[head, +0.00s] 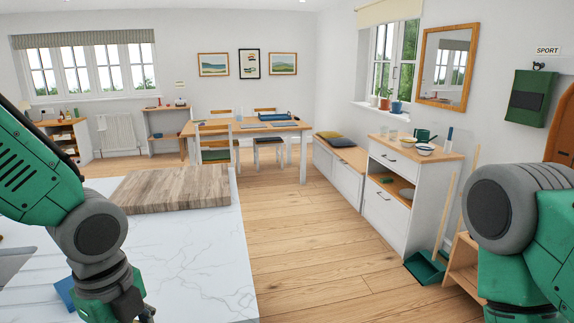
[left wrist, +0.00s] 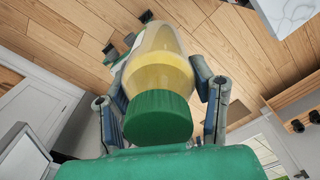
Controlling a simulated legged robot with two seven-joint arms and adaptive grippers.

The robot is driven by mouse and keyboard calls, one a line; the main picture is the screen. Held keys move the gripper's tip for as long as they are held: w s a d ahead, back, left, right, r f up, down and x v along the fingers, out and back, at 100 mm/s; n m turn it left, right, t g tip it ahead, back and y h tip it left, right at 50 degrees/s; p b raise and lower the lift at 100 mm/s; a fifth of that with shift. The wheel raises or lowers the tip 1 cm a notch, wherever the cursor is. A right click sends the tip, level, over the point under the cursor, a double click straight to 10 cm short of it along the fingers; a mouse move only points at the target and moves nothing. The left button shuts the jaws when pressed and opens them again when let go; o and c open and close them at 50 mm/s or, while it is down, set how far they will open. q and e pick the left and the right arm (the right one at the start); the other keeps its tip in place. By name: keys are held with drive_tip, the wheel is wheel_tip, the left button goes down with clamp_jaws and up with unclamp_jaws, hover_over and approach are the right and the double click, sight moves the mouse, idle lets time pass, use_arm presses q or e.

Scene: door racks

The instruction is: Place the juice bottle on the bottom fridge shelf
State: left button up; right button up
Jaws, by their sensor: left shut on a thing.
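The juice bottle (left wrist: 160,62) shows in the left wrist view, with yellow juice and a wide green cap (left wrist: 157,117) toward the camera. My left gripper (left wrist: 160,92) is shut on the bottle, with fingers on both sides of its body. The bottle's far end is partly hidden behind its body. Wood floor shows behind it. In the head view my left arm reaches down past the lower edge, and the bottle is not seen there. My right arm shows at the right, but its gripper is out of view. I cannot make out the fridge or its bottom shelf.
A white marble counter (head: 190,250) with a wooden board (head: 172,188) is at front left. A white drawer cabinet (head: 385,205) stands along the right wall, with a green dustpan (head: 427,268) beside it. The wood floor (head: 300,255) between is clear. A dining table (head: 225,131) stands farther back.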

use_arm(q)
drive_tip(key=shift+w+f+n+b, duration=0.25)
drive_tip(key=shift+f+n, duration=0.2)
drive_tip(key=shift+f, duration=0.15)
drive_tip(key=shift+w+f+n+b, duration=0.25)
drive_tip(key=shift+f+n, duration=0.2)
drive_tip(key=shift+f, duration=0.15)
wheel_tip(320, 180, down, 19)
drive_tip(key=n+b, duration=1)
drive_tip(key=n, duration=1.1)
drive_tip(key=shift+b, duration=0.4)
use_arm(e)
wheel_tip(320, 180, down, 12)
drive_tip(key=shift+w, duration=0.25)
use_arm(q)
drive_tip(key=shift+d, duration=0.1)
use_arm(e)
drive_tip(key=shift+f, duration=0.1)
